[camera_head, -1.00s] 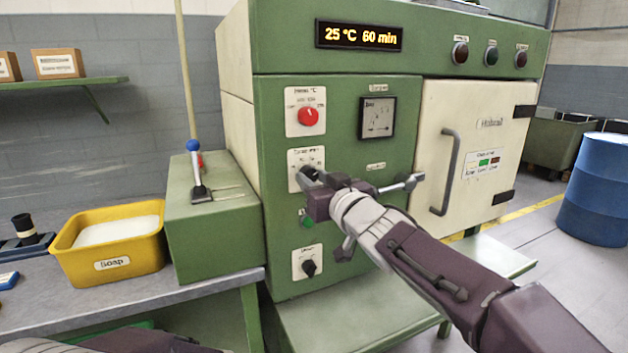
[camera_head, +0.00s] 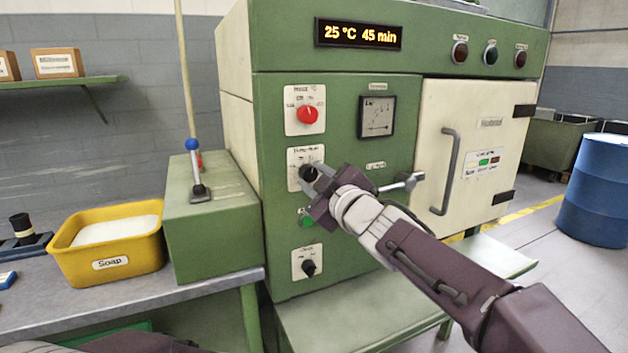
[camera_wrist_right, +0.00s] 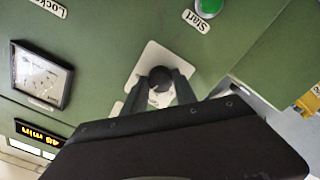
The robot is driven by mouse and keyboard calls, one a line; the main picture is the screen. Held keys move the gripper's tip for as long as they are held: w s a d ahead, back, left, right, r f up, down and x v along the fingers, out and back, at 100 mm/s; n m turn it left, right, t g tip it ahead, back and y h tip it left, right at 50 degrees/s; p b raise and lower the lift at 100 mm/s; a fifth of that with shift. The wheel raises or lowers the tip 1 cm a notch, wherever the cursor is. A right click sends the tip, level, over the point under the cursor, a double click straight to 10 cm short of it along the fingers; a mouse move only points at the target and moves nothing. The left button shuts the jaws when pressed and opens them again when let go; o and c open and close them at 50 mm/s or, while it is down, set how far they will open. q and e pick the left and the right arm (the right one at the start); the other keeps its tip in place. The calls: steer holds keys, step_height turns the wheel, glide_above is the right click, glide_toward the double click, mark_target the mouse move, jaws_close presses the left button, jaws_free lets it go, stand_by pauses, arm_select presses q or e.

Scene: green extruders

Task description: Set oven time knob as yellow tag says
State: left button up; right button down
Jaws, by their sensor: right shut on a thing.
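The green oven (camera_head: 345,235) stands in the middle of the head view. Its display (camera_head: 358,35) reads 25 °C 45 min. The black time knob (camera_head: 308,171) is on a white plate below the red temperature knob (camera_head: 307,114). My right gripper (camera_head: 317,177) is at the time knob, shut on it. The right wrist view shows the knob (camera_wrist_right: 160,78) between the two fingers (camera_wrist_right: 160,88). My left gripper is not in view. I see no yellow tag.
A green start button (camera_head: 306,219) and another black knob (camera_head: 309,267) sit below. The oven door (camera_head: 470,150) with its grey handle (camera_head: 446,172) is to the right. A yellow soap tub (camera_head: 110,250) and a lever (camera_head: 198,180) are at left.

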steer(key=n, duration=0.6)
steer(key=shift+n+b, duration=0.35)
steer(key=shift+n, duration=0.05)
steer(key=shift+f, duration=0.1)
stand_by(0.3)
steer(key=c, duration=1)
jaws_free()
